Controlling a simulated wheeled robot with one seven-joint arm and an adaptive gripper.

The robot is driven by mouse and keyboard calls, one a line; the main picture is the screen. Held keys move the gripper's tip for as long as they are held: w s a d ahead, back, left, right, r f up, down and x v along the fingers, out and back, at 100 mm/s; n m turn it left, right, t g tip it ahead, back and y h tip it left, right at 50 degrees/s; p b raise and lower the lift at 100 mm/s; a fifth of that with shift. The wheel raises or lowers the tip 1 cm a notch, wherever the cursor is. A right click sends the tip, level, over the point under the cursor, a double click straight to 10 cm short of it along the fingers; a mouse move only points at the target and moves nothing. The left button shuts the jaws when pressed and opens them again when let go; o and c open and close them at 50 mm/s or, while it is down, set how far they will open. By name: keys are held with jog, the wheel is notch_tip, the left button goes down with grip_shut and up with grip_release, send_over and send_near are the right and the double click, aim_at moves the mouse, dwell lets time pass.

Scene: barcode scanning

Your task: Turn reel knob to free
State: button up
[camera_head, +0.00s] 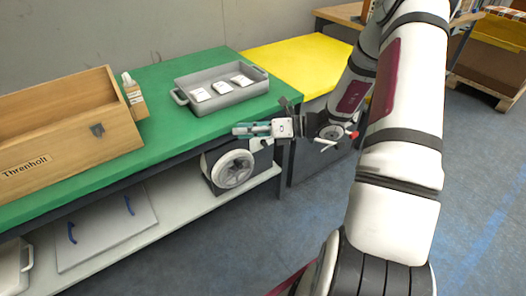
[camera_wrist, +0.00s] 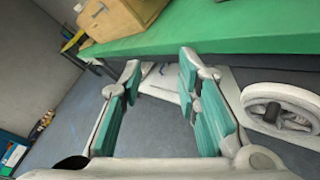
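The reel (camera_head: 232,169) is a round off-white wheel in a dark housing, under the front edge of the green table, by its right end. In the wrist view the reel (camera_wrist: 291,91) is at the right edge and partly cut off. Its hub has a dark spot (camera_wrist: 272,112); I cannot make out the knob's shape or setting. My gripper (camera_head: 243,130) is above the reel in the head picture, apart from it, near the table's front edge. In the wrist view my gripper (camera_wrist: 161,66) has its two teal-padded fingers spread, with nothing between them.
The green table (camera_head: 190,66) holds a grey tray (camera_head: 181,97) with several white packets, a small bottle (camera_head: 135,98) and a wooden box (camera_head: 70,130). A yellow-topped surface (camera_head: 300,60) adjoins it. A lower shelf (camera_head: 165,218) runs beneath. Floor in front is clear.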

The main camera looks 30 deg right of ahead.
jog(key=w+d+f+m+t+h+b, duration=0.2)
jog(key=d+f+m+t+h+b, duration=0.3)
jog(key=d+f+m, duration=0.75)
jog(key=m+t+h+b, duration=0.3)
jog(key=m+h, duration=0.4)
jog(key=m, duration=0.1)
send_near(267, 145)
jog(key=w+b, duration=0.4)
jog(key=w, duration=0.5)
jog(key=shift+w+f, duration=0.1)
jog(key=shift+w, duration=0.15)
jog(key=shift+a, duration=0.1)
grip_shut()
